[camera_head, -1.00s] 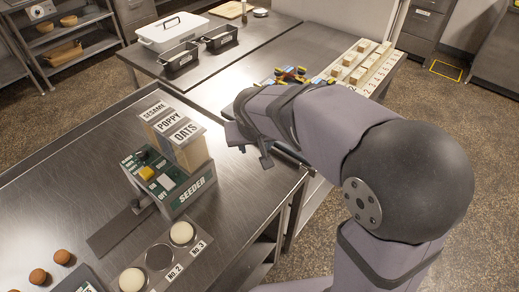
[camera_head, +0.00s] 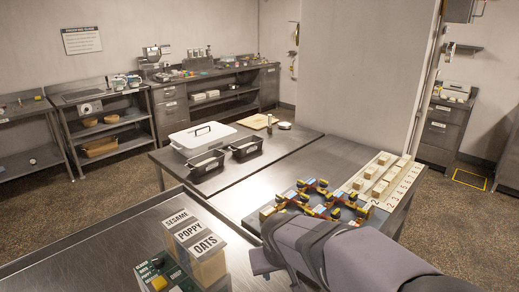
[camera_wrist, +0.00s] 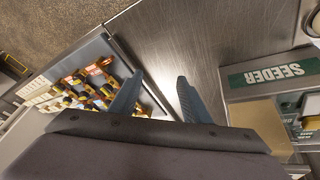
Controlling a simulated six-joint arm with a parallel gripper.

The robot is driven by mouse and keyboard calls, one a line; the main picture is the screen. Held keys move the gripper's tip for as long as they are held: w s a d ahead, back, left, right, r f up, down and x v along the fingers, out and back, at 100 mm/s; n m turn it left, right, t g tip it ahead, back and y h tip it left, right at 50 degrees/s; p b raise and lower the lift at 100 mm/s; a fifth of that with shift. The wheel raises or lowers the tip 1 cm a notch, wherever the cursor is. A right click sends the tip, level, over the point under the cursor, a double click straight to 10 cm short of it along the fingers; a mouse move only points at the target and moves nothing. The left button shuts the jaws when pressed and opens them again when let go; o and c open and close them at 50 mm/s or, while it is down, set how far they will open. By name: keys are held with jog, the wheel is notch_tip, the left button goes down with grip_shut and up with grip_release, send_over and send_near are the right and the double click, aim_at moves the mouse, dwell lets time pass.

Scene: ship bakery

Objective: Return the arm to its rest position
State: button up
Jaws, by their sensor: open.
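My gripper (camera_wrist: 157,97) shows in the wrist view with its two blue-grey fingers spread apart and nothing between them. It hangs over the bare steel between the seeder and a tray of black and yellow pieces. In the head view my grey arm (camera_head: 350,255) comes in from the lower right. It covers part of the table's near right corner, and the fingers are mostly hidden or cut off there.
The seeder (camera_wrist: 275,72) with its SESAME, POPPY and OATS bins (camera_head: 195,240) stands left of my arm. Black and yellow pieces (camera_head: 310,195) and a numbered wooden rack (camera_head: 385,180) lie beyond it. A white lidded box (camera_head: 203,137) and two black tins (camera_head: 245,149) stand farther back.

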jog(key=s+f+g, duration=0.1)
jog(key=s, duration=0.1)
jog(key=s+f+n, duration=0.1)
jog(key=s+f, duration=0.1)
jog(key=s, duration=0.1)
jog(key=s+f+g, duration=0.1)
jog(key=s+f, duration=0.1)
jog(key=shift+s+d+n+g, duration=0.15)
jog(key=shift+d+n+g, duration=0.15)
jog(key=shift+n, duration=0.1)
jog(key=s+d+f+m+g, duration=0.2)
jog(key=s+d, duration=0.6)
jog(key=s, duration=0.4)
jog(key=shift+d+f+m+y, duration=0.15)
jog(key=shift+f+m+y, duration=0.15)
jog(key=shift+f+m, duration=0.55)
